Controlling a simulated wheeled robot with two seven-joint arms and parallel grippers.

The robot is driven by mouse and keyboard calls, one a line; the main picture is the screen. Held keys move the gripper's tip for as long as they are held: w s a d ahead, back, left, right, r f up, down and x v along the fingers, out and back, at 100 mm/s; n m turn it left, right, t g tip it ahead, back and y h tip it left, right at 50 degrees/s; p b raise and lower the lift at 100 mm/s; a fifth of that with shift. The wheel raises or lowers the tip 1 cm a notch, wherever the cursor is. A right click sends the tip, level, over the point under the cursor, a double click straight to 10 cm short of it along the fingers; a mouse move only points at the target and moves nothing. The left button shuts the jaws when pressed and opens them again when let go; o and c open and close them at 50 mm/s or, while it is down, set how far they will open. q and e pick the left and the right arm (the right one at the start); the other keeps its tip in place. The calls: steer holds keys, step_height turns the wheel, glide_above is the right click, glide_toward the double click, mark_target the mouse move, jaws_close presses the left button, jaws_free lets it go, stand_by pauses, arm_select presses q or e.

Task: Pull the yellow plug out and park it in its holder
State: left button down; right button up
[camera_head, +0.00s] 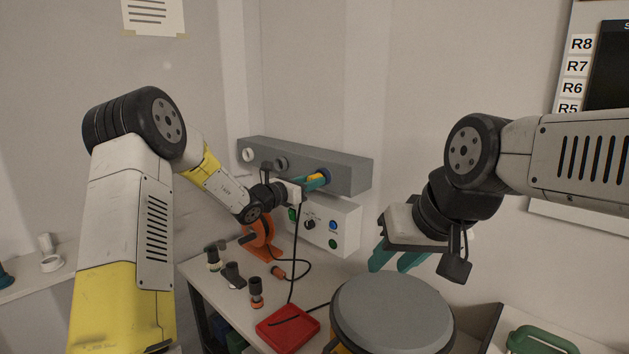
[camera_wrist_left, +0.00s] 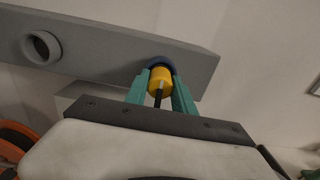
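The yellow plug (camera_wrist_left: 160,80) sits at a blue-ringed socket (camera_wrist_left: 159,60) on the right part of the grey bar (camera_head: 345,173). A black cord runs from its back and hangs down to the bench. My left gripper (camera_head: 318,182) is at the plug, and its teal fingers lie along both sides of it in the left wrist view, appearing to touch it. In the head view a finger partly covers the plug (camera_head: 315,177). My right gripper (camera_head: 397,260) is open and empty, above and behind the round grey-topped drum. I cannot tell which thing is the plug's holder.
Below the bar is a white control box (camera_head: 325,225) with knobs and buttons. The grey-topped drum (camera_head: 392,308) stands at front right, beside a bin with a green handle (camera_head: 540,341).

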arm_select(q)
steer(key=shift+s+a, duration=0.1)
steer(key=shift+s+a, duration=0.3)
steer(key=shift+s, duration=0.1)
steer(key=shift+v, duration=1.9)
steer(key=shift+a, duration=0.1)
